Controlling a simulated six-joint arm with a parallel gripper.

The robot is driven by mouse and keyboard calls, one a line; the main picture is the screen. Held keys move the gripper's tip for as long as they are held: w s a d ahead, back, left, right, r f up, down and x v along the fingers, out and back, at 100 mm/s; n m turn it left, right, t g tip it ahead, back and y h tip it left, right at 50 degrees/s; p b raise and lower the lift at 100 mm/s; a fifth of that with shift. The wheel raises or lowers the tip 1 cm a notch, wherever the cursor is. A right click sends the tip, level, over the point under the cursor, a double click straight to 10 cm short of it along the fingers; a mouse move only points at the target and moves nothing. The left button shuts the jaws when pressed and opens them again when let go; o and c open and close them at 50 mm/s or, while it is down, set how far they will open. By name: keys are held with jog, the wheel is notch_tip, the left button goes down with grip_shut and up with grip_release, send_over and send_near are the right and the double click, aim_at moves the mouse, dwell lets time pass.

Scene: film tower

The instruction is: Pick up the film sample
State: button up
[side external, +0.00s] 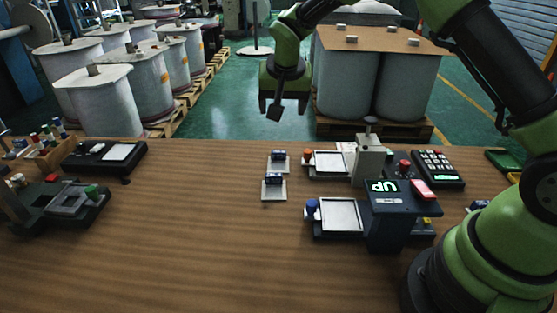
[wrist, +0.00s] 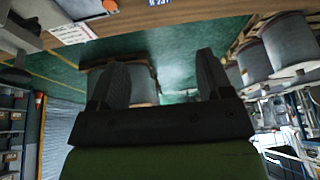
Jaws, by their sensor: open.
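Two small pale square pieces lie near the middle of the wooden table, the far one (side external: 280,168) and the near one (side external: 273,193), each with a small dark blue block at its back edge. They look like film samples, but I cannot tell which one the task names. My gripper (side external: 283,106) hangs above and beyond the far table edge, behind both pieces and apart from them. In the wrist view my gripper (wrist: 162,68) has its two fingers wide apart, with nothing between them. A blue label (wrist: 160,3) is cut off at the top edge there.
To the right stand a tester with a green "UP" display (side external: 383,187), a pale tray (side external: 340,214), a grey post device (side external: 369,160) and a keypad (side external: 437,165). Dark devices (side external: 103,155) stand at left. The table's front middle is clear. Large white rolls (side external: 105,100) stand behind.

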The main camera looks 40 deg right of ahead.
send_over(279, 151)
jog(key=s+a, duration=0.2)
jog(key=shift+h, duration=0.3)
jog(key=f, duration=1)
jog(key=shift+w+d+f, duration=0.1)
jog(key=shift+w+d, duration=0.1)
jog(key=shift+w, duration=0.05)
jog(key=shift+x, duration=2.9)
jog(key=shift+s, duration=0.1)
jog(key=c, duration=1)
